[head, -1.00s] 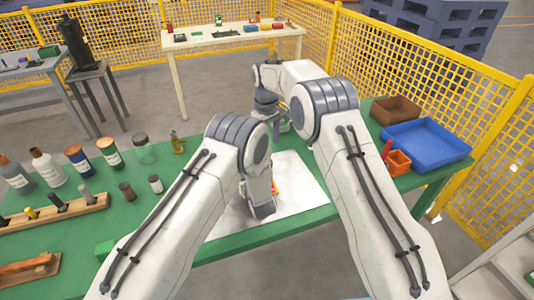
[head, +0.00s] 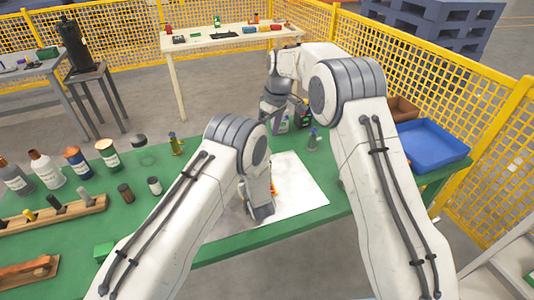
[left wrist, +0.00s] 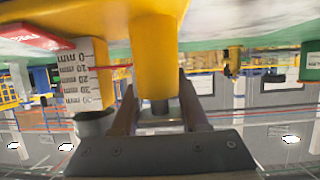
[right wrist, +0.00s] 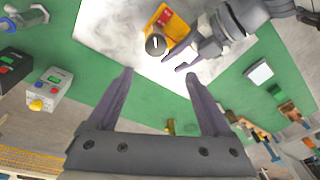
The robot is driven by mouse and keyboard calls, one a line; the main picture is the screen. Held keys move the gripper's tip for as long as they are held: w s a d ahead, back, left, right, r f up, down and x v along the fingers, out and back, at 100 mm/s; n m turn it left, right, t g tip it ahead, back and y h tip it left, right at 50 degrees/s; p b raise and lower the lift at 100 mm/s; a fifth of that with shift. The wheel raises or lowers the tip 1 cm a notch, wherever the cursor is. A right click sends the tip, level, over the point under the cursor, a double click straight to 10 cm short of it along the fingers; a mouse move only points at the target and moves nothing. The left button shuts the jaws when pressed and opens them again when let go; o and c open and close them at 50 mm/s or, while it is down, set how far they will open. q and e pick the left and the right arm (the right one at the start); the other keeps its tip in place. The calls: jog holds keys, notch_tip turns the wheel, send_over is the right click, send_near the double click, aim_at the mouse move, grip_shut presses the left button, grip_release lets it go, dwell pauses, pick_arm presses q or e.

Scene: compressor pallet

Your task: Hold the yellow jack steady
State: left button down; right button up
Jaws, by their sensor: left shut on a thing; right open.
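The yellow jack (right wrist: 172,26) stands on a white sheet (right wrist: 110,25) on the green table in the right wrist view. In the head view only a small orange-yellow bit of it (head: 273,187) shows beside my left arm. My left gripper (right wrist: 184,58) is beside the jack. In the left wrist view its fingers are shut around a narrow part under a yellow cylinder of the jack (left wrist: 155,45), next to a numbered scale (left wrist: 85,75). My right gripper (right wrist: 158,75) is open and empty above the table, apart from the jack.
A grey box with buttons (right wrist: 47,88) and a dark one (right wrist: 12,68) are near my right gripper. A blue tray (head: 430,146) and a brown bin (head: 402,108) are at the right. Bottles (head: 78,162) and a wooden rack (head: 55,214) line the left side.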

jog(key=f, duration=0.4)
jog(key=f+n+t+y, duration=0.1)
jog(key=f, duration=0.2)
jog(key=f+n+t+y, duration=0.1)
jog(key=f, duration=0.3)
jog(key=shift+w+a+f, duration=0.15)
jog(key=shift+a+f, duration=0.05)
jog(key=shift+f, duration=0.1)
grip_shut()
dwell(1.6)
grip_release()
